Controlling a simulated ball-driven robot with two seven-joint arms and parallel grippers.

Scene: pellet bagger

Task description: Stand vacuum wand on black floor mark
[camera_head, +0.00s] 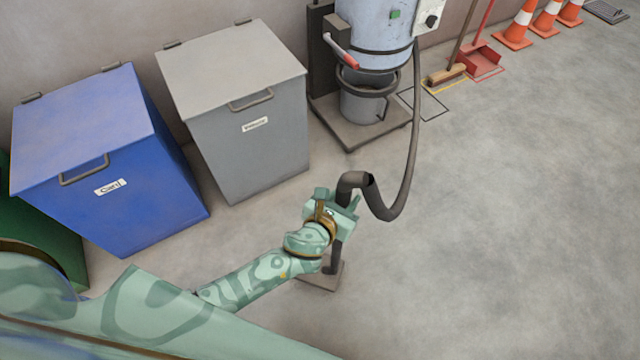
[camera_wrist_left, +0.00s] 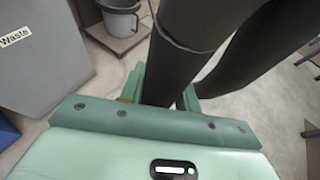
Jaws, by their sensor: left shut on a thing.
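The vacuum wand (camera_head: 354,184) is a dark grey tube with a bent top and a flat foot (camera_head: 322,279). It is about upright in the open floor. I cannot tell whether the foot touches the floor. My left gripper (camera_head: 342,201) is shut on the wand just below its bend; the dark tube (camera_wrist_left: 185,60) fills the space between the fingers in the left wrist view. A black outlined floor mark (camera_head: 432,107) lies right of the bagger, beyond the wand. My right gripper is not in view.
A dark hose (camera_head: 411,150) runs from the wand up to the pellet bagger (camera_head: 375,30). A grey waste bin (camera_head: 250,140) and blue bin (camera_head: 140,190) stand left. A broom (camera_head: 446,75), red dustpan (camera_head: 482,60) and cones (camera_head: 516,28) line the wall. Floor at right is clear.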

